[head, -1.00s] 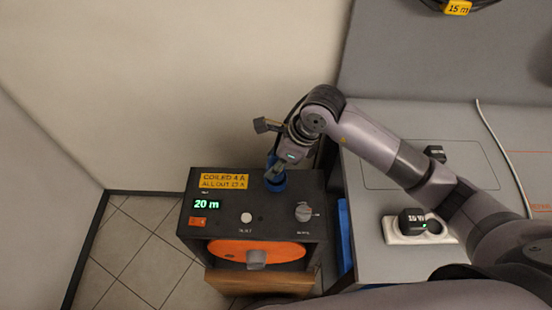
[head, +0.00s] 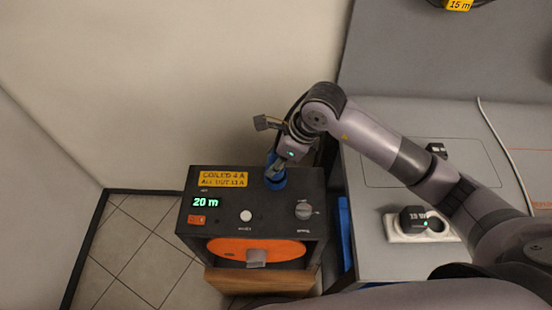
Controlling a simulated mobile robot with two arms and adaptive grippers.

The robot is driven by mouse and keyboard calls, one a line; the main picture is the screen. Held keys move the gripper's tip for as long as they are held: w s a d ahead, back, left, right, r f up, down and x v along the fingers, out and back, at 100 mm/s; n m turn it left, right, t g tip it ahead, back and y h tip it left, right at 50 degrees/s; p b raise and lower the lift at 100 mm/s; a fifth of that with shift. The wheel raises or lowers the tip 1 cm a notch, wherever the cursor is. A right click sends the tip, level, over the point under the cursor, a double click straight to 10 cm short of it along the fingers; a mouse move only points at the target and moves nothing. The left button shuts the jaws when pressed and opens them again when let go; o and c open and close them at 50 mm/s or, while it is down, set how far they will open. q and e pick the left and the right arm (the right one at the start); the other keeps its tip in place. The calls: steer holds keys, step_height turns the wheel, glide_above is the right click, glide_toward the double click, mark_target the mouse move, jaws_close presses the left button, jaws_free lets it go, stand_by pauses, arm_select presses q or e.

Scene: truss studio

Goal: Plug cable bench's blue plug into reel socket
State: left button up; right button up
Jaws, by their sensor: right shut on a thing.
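The cable reel is a black box (head: 232,226) with an orange drum (head: 255,249) on its front and a green "20 m" display (head: 205,202). My right gripper (head: 275,167) points down over the box's back right corner. It is shut on a blue plug (head: 275,180), which stands at the blue socket spot on the box top. The gripper and plug hide the socket, so I cannot tell how deep the plug sits. My left gripper is not in view.
The grey bench (head: 375,262) stands to the right, with a white power strip (head: 405,236) holding a black plug-in unit (head: 412,217). Another small black item (head: 436,149) and a white cable (head: 503,150) lie further back. A yellow label (head: 237,179) marks the box top. Tiled floor is clear at left.

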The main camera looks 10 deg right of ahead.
steer(key=shift+b, duration=0.3)
stand_by(0.4)
steer(key=shift+f+b, duration=1.4)
steer(key=shift+f, duration=0.1)
stand_by(0.5)
steer(key=o, duration=1.3)
steer(key=shift+o, duration=0.2)
steer(key=o, duration=0.6)
steer(key=shift+c, duration=0.2)
